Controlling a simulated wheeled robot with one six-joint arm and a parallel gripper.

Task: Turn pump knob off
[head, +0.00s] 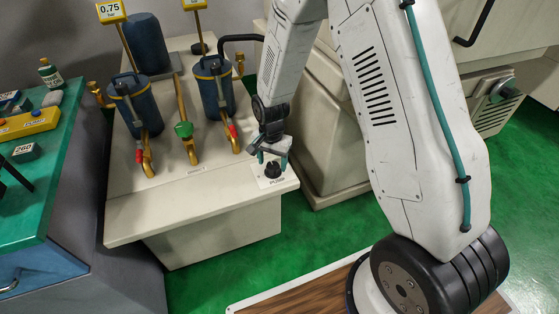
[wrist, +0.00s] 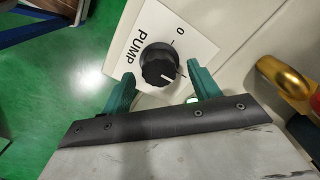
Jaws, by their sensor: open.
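The pump knob (wrist: 160,66) is a black ribbed dial with a white pointer line, on a white plate (wrist: 196,42) marked "PUMP" and "0". In the wrist view the pointer is turned away from the "0", toward a plain tick mark. In the head view the knob (head: 272,169) sits at the front right corner of the light bench. My gripper (wrist: 160,88) is open, its two green fingers apart on either side of the knob's near edge, with nothing between them that is gripped. In the head view my gripper (head: 270,157) is just above and behind the knob.
A brass fitting (wrist: 284,80) is close at right in the wrist view. The green floor (head: 300,245) in front is clear.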

